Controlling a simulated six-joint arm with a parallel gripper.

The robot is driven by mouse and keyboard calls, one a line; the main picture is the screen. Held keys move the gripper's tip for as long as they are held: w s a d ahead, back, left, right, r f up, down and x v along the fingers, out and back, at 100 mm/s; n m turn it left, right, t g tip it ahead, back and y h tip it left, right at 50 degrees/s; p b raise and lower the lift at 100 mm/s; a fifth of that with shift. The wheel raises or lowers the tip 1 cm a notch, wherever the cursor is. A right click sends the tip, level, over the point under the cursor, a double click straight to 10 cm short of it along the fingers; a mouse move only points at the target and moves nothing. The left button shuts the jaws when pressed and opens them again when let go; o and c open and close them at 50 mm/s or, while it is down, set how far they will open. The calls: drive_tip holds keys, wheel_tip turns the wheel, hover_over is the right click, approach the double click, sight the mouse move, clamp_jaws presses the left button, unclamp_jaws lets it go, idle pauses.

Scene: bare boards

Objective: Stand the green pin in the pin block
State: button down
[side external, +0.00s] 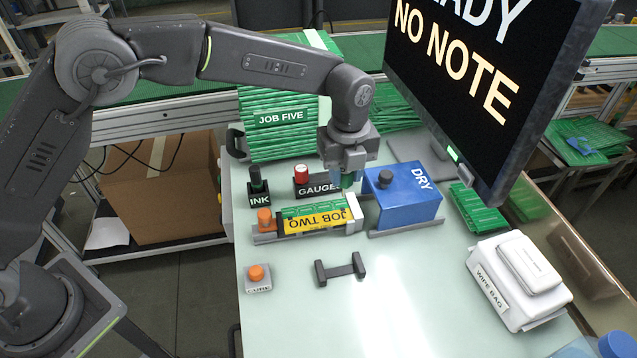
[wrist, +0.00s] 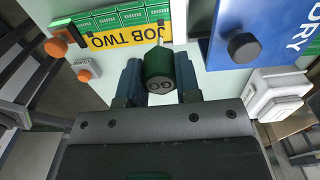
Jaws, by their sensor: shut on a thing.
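My gripper (side external: 346,178) is shut on the green pin (side external: 347,181). In the wrist view, the pin (wrist: 158,70) is a dark green cylinder with GO on its end face, between the two blue-grey fingers of my gripper (wrist: 160,82). The black block marked GAUGE (side external: 316,190), which looks like the pin block, has a red pin (side external: 301,174) upright at its left end. My gripper is at the right end of this block and partly hides it. I cannot tell whether the green pin's lower end touches the block. The block is not clear in the wrist view.
A blue DRY box (side external: 405,200) stands close to the right of my gripper. The JOB TWO board (side external: 318,218) in its holder is in front. The INK bottle (side external: 257,190) is to the left. A monitor (side external: 480,70) overhangs the right; the bench front is mostly clear.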

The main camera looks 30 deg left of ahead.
sight(319, 184)
drive_tip(key=shift+w+a+n, duration=0.25)
drive_tip(key=shift+w+n, duration=0.2)
drive_tip(key=shift+n, duration=0.25)
drive_tip(key=w+a+n, duration=0.6)
drive_tip(key=w+n, duration=0.1)
drive_tip(key=n, duration=0.9)
drive_tip(key=shift+w+r+n, duration=0.3)
drive_tip(key=shift+r, duration=0.05)
drive_tip(key=shift+f, duration=0.1)
drive_tip(key=shift+f, duration=3.85)
